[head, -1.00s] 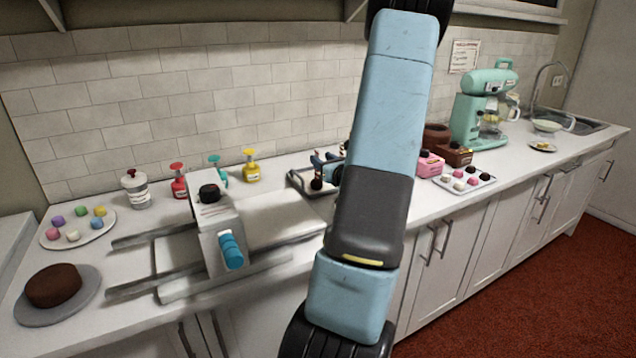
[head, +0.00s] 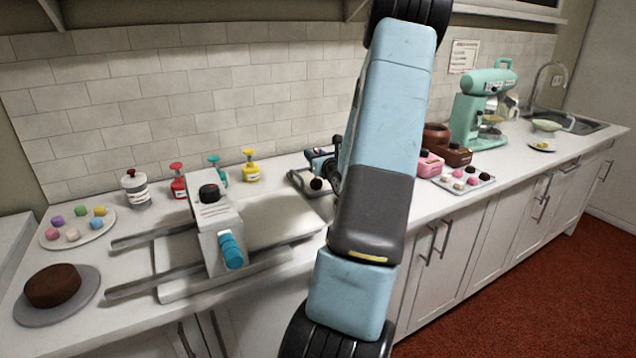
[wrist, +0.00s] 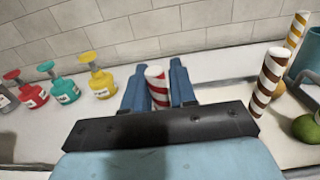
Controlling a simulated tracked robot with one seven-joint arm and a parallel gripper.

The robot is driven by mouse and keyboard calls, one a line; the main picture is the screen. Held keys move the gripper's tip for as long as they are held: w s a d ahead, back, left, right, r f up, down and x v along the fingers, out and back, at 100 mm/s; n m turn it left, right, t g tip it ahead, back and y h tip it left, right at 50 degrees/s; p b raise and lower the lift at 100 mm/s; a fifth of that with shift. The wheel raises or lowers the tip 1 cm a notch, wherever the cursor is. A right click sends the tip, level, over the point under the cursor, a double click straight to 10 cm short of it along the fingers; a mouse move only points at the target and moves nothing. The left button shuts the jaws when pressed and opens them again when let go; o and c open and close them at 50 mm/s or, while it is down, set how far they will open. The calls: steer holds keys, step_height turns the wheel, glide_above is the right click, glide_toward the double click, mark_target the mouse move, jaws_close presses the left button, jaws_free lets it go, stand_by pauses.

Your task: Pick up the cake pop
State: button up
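My gripper (wrist: 160,70) points away from the wrist camera, its two blue fingers apart. A red-and-white striped stick (wrist: 158,88) shows in the gap between them; its lower end is hidden behind the black gripper body, and I cannot tell whether the fingers touch it. In the head view my gripper (head: 320,160) is over the back of the counter, partly hidden by my arm. A small dark brown ball (head: 316,184), maybe a cake pop, is just below it at a grey tray (head: 300,181). No cake pop is clearly identifiable in the wrist view.
Brown-striped (wrist: 268,82) and yellow-striped (wrist: 297,30) sticks stand to the right, near a green round fruit (wrist: 306,128). Red, teal and yellow (wrist: 100,82) pump bottles stand left. A grey slicer-like machine (head: 215,235) occupies the counter's left part. The tiled wall is behind.

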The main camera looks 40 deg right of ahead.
jaws_close()
stand_by(0.3)
